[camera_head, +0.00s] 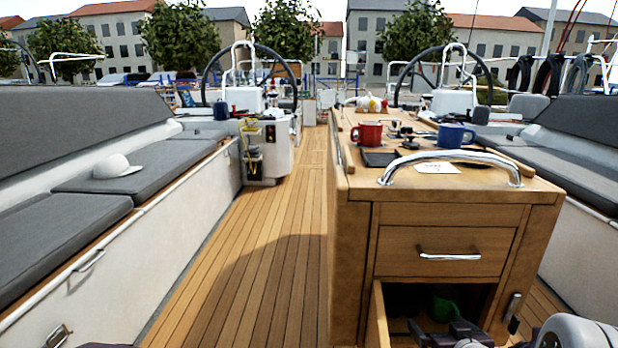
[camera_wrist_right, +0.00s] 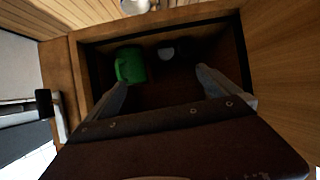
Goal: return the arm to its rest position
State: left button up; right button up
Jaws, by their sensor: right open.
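My right gripper (camera_head: 452,336) is at the bottom of the head view, in front of the open lower compartment (camera_head: 378,322) of the wooden cockpit table. In the right wrist view my right gripper (camera_wrist_right: 163,86) has its two fingers wide apart, with nothing between them. A green mug (camera_head: 443,308) is inside the dark compartment. It also shows in the right wrist view (camera_wrist_right: 130,66), beyond the finger on the left; I cannot tell whether they touch. My left gripper is not in view.
The table top (camera_head: 500,179) carries a red mug (camera_head: 367,133), a blue mug (camera_head: 452,135) and a chrome rail (camera_head: 452,157). A closed drawer (camera_head: 445,252) is above the compartment. The plank floor (camera_head: 255,262) is clear. A white cap (camera_head: 116,166) lies on the left bench.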

jog(key=s+a+r+g+p, duration=0.3)
jog(key=s+r+p, duration=0.3)
jog(key=r+p, duration=0.4)
jog(key=s+a+r+g+p, duration=0.4)
jog(key=r+p, duration=0.6)
jog(key=p, duration=0.5)
jog(key=s+a+r+g+p, duration=0.4)
jog(key=s+r+p, duration=0.5)
jog(key=p, duration=0.3)
jog(key=shift+a+r+y+p, duration=0.3)
jog(key=shift+a+r+p, duration=0.1)
jog(key=shift+a+r, duration=0.25)
jog(key=shift+c, duration=0.3)
